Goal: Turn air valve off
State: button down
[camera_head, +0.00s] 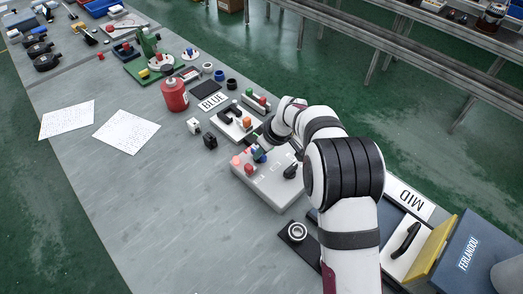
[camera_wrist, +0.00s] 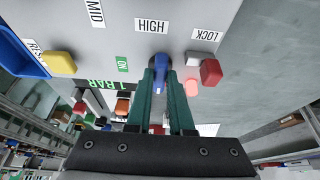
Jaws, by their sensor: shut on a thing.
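A light grey control panel (camera_head: 272,190) lies on the bench, and its face fills the top of the wrist view (camera_wrist: 190,20). It carries the labels MID, HIGH, LOCK, ON and 1 BAR. My gripper (camera_wrist: 159,72) is shut on a blue handle (camera_wrist: 158,64) by the HIGH label, with a green finger on each side. The handle also shows as a small blue spot in the head view (camera_head: 260,157), partly hidden by my gripper. A red button (camera_wrist: 210,72) is right of the fingers and a yellow button (camera_wrist: 61,62) is left. Which part is the air valve is not clear.
A black knob (camera_head: 291,171) sits on the panel's right side. A red bottle (camera_head: 174,94) and a BLUE label (camera_head: 212,102) are farther back. A blue FERLANDOU box (camera_head: 470,255) stands at lower right. The bench's left front is clear.

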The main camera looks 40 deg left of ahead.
dwell(0.3)
jog(key=c, duration=0.8)
grip_release()
jog(key=v, duration=1.5)
jog(key=shift+d+r, duration=0.25)
jog(key=shift+r, duration=0.1)
